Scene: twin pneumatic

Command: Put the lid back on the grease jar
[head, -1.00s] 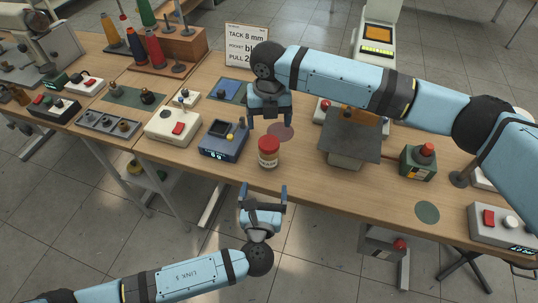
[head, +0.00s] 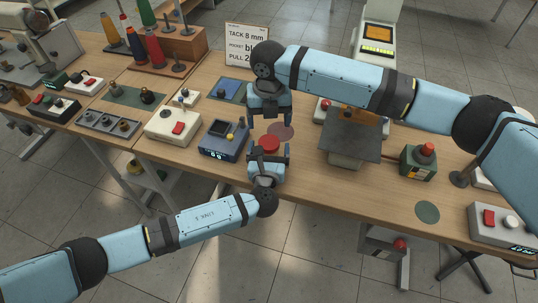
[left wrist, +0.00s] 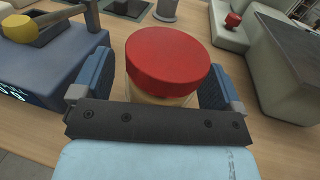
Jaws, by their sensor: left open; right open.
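The grease jar (left wrist: 160,98) stands upright on the table with its round red lid (left wrist: 168,58) on top. In the head view the red lid (head: 269,143) shows, and the jar's body is mostly hidden by my left gripper (head: 268,153). My left gripper is open, with one finger on each side of the jar. In the left wrist view the jar is between the two fingers; I cannot tell whether they touch it. My right gripper (head: 270,117) is open and empty, pointing down just behind the jar.
A blue device with a display (head: 223,138) stands close left of the jar. A dark slanted plate (head: 349,141) on a grey base is to the right. A sign (head: 247,46) stands at the back.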

